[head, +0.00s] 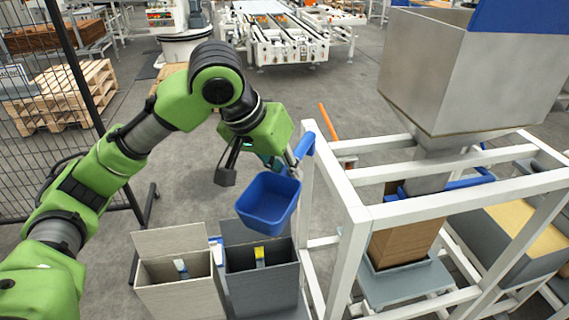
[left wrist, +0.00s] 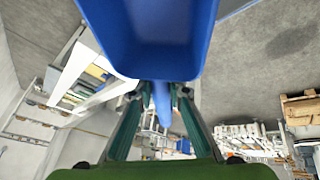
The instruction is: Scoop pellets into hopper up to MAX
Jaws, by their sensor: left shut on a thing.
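A blue scoop (head: 268,205) hangs in the air over the dark grey bin (head: 262,285). Its inside looks empty in the head view. My left gripper (head: 285,163) is shut on the scoop's handle; the left wrist view shows the handle between the fingers and the blue scoop (left wrist: 155,40) beyond them. The metal hopper (head: 425,75) stands upper right on a white frame, its inside mostly hidden and no MAX mark legible. I cannot make out pellets in the dark bin or in the light grey bin (head: 175,295). My right gripper is not in view.
The white frame (head: 355,215) stands just right of the scoop, between it and the hopper. A brown carton (head: 405,245) sits under the hopper outlet. A mesh fence (head: 45,130) and a pallet (head: 75,95) are at the left. Open floor lies behind the bins.

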